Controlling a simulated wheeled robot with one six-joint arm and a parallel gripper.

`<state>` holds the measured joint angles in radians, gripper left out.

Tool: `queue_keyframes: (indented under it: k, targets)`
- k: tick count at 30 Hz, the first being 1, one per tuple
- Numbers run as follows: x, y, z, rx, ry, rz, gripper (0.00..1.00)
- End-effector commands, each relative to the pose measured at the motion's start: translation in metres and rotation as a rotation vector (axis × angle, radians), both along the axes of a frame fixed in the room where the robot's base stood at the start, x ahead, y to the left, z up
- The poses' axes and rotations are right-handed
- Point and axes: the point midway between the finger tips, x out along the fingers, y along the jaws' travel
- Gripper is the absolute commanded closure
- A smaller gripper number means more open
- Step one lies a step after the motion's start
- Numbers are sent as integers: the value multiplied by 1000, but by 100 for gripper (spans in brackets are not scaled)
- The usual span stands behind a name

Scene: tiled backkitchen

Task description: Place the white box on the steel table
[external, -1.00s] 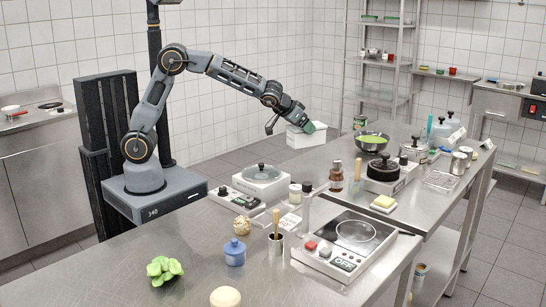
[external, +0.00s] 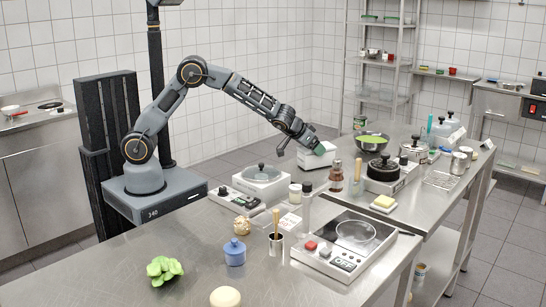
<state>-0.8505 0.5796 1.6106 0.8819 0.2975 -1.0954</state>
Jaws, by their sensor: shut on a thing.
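My gripper (external: 311,150) is shut on the white box (external: 314,161).
A white scale with a lidded pan (external: 261,178) stands to the left. Bare steel lies at the table's front left.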

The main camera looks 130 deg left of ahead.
Motion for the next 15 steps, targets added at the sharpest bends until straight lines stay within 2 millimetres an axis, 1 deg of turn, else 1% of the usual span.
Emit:
queue_keyframes:
  k: [4,9,10,15]
  targets:
    - [0,0,2,2,-2,-1,60]
    - [0,0,-2,2,-2,0,60]
    - [0,0,-3,0,0,0,20]
    - [0,0,-2,0,0,0,4]
